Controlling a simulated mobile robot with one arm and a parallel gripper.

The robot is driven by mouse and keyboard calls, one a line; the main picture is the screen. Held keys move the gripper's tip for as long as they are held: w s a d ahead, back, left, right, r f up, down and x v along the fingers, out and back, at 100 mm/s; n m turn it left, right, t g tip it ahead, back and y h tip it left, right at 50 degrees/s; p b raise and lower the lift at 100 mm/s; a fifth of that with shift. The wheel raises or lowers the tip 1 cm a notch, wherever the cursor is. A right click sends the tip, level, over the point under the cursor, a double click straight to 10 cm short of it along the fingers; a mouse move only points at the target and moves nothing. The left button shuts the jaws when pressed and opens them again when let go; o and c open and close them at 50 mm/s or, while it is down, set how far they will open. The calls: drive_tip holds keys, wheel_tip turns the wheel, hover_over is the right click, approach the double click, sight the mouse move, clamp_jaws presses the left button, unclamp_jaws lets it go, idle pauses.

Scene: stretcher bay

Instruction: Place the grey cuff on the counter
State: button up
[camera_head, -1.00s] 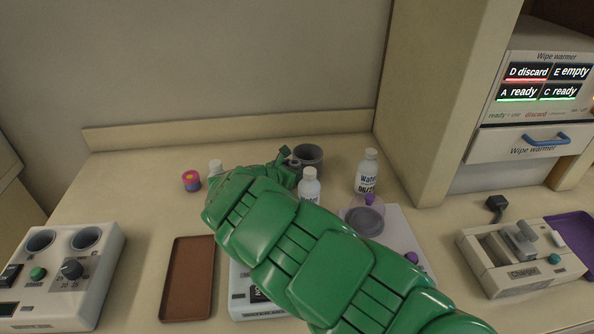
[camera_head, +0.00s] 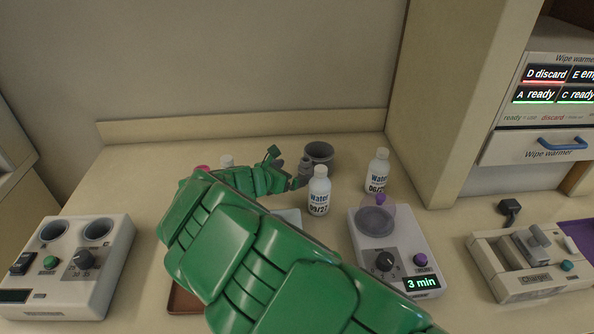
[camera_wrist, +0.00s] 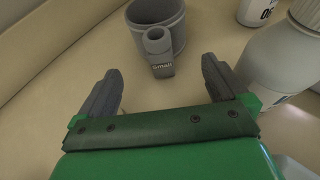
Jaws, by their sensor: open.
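The grey cuff (camera_head: 319,152) is a round, open-topped grey band standing on the counter (camera_head: 130,180) near the back wall. In the wrist view the cuff (camera_wrist: 158,20) is at the top middle, with a small tube-like part and a "Small" tag on its near side. My gripper (camera_wrist: 158,82) is open and empty, its two dark fingers apart. The cuff lies just beyond the fingertips, roughly centred between them and not held. In the head view my gripper (camera_head: 289,170) is just left of the cuff, partly hidden by my green arm.
A water bottle (camera_head: 319,192) stands close to the right of my gripper, and another water bottle (camera_head: 377,172) is farther right. A timer device (camera_head: 395,235), a charger (camera_head: 530,262) and a two-well warmer (camera_head: 70,265) stand around. The back-left counter is clear.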

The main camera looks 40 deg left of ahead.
drive_tip(key=shift+v, duration=1.5)
